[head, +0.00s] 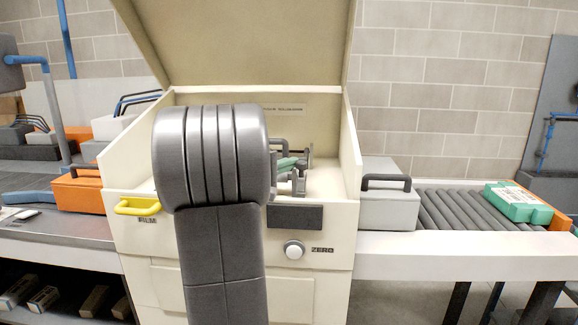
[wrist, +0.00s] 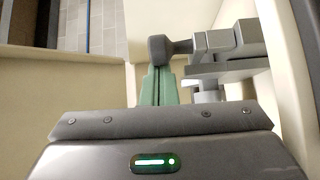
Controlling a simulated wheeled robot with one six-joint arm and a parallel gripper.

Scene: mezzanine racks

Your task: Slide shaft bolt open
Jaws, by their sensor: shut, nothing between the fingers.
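The shaft bolt shows in the wrist view as a dark rounded knob (wrist: 160,47) on a short grey shaft. The shaft runs right into a grey block (wrist: 236,42). In the head view the grey bolt mechanism (head: 300,180) stands inside the cream cabinet (head: 130,246), partly hidden by my arm. My gripper (wrist: 158,72) has green fingers, shut and empty. Their tips are at the knob in the picture; I cannot tell whether they touch it. The green fingers (head: 288,163) also show beside the mechanism in the head view.
The cabinet's lid (head: 240,45) stands raised, and its side walls flank my arm. A yellow handle (head: 138,206) and a round knob (head: 293,249) are on its front. A grey case (head: 388,209) and a roller conveyor (head: 452,209) are at right. An orange case (head: 78,192) is at left.

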